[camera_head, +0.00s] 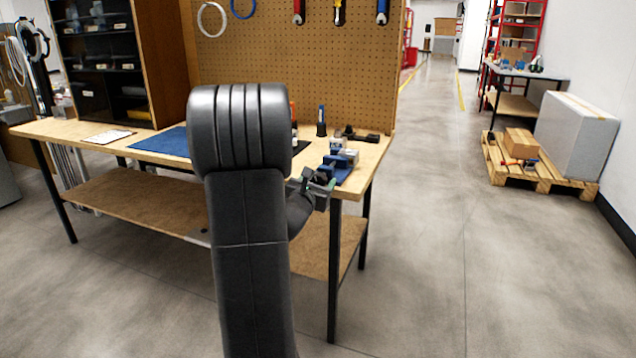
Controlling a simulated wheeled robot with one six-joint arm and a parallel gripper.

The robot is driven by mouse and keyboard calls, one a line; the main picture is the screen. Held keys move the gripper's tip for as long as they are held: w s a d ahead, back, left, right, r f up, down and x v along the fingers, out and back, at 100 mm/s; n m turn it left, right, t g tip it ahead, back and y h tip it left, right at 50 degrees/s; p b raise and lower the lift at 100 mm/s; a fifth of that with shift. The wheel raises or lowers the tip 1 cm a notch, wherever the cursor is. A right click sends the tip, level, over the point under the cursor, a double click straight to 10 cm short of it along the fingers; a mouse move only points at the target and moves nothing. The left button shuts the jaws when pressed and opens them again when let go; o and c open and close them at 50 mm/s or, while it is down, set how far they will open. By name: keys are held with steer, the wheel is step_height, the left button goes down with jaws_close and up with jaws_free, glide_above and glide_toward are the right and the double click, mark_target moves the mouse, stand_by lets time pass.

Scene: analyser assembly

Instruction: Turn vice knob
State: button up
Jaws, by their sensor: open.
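A small blue vice (347,156) with a light grey block-like part stands at the right front corner of the wooden workbench (378,150). Its knob is too small to make out and may be hidden by my gripper. My gripper (325,182) is at the bench's front edge, just in front of the vice and slightly below it in the picture. It is open. I cannot tell whether it touches the vice or its knob. My dark arm covers the middle of the bench.
A blue mat (165,143), a clipboard (109,136), a blue-topped bottle (321,121) and a dark tool (362,136) lie or stand on the bench. A pegboard (340,70) rises behind. Open floor lies to the right, with a loaded pallet (548,178) beyond.

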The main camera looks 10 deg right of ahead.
steer(key=c, duration=1)
